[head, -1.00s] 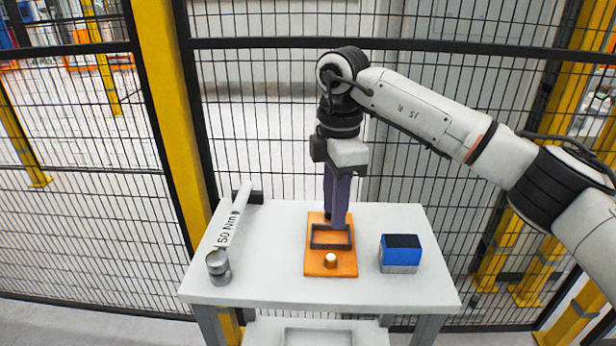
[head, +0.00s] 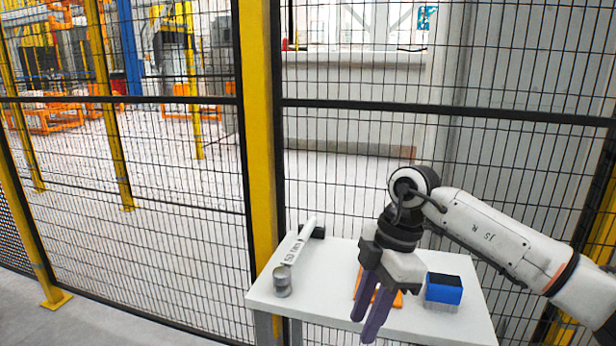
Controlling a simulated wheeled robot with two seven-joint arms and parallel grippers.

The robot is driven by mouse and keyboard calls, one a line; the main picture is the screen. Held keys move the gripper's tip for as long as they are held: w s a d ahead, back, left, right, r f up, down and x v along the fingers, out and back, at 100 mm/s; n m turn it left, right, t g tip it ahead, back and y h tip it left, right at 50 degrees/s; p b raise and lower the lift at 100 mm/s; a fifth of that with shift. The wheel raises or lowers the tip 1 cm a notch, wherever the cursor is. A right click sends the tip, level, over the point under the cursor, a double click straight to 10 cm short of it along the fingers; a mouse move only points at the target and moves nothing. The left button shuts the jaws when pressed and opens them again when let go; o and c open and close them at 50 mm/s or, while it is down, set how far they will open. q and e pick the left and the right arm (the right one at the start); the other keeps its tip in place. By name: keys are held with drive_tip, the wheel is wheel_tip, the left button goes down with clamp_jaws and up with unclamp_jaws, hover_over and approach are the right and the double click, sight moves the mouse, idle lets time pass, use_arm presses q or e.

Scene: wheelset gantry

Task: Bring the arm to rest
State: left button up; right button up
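My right gripper (head: 364,328) comes in from the right on a white arm and points down, with two purple fingers. It is in front of the table's middle in the picture, with a narrow gap between the fingers and nothing seen in them. Behind it, an orange plate (head: 398,299) lies on the white table (head: 450,322), mostly hidden by the gripper. My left gripper is not in view.
A blue and black block (head: 443,290) sits right of the orange plate. A white cylinder marked 50 Nm (head: 296,246) and a grey metal cylinder (head: 282,281) are at the table's left. Wire fencing with a yellow post (head: 260,150) stands behind.

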drive_tip(key=s+a+n+y, duration=0.1)
drive_tip(key=s+a+y, duration=0.35)
drive_tip(key=a, duration=0.25)
drive_tip(key=s+a+r+n+y, duration=0.1)
drive_tip(key=s+a+y, duration=0.2)
drive_tip(key=a+y, duration=0.35)
drive_tip(key=s+a+n+y, duration=0.1)
drive_tip(key=s+a+y, duration=0.25)
drive_tip(key=a, duration=0.35)
drive_tip(key=w+d+f+m+t+h, duration=0.1)
drive_tip(key=w+d+f+m+t, duration=0.15)
drive_tip(key=d+m+t, duration=0.4)
drive_tip(key=w+d+f+m+t+h, duration=0.1)
drive_tip(key=w+d+f+m+t, duration=0.2)
drive_tip(key=m+t, duration=0.55)
drive_tip(key=s+d+f+m+t+h, duration=0.15)
drive_tip(key=d+f+m+h, duration=0.25)
drive_tip(key=d+f+h, duration=0.45)
drive_tip(key=s+d+f+m+g+h, duration=0.1)
drive_tip(key=s+d+f+g+h, duration=0.1)
drive_tip(key=s+f, duration=0.7)
drive_tip(key=s+d+f+m+g+h, duration=0.1)
drive_tip(key=s+d+f+g+h, duration=0.1)
drive_tip(key=s+d+f+g, duration=0.3)
drive_tip(key=s+d+f, duration=0.2)
drive_tip(key=s+f, duration=0.2)
drive_tip(key=f, duration=0.2)
drive_tip(key=shift+s+d+m, duration=0.2)
drive_tip(key=shift+d+m, duration=0.1)
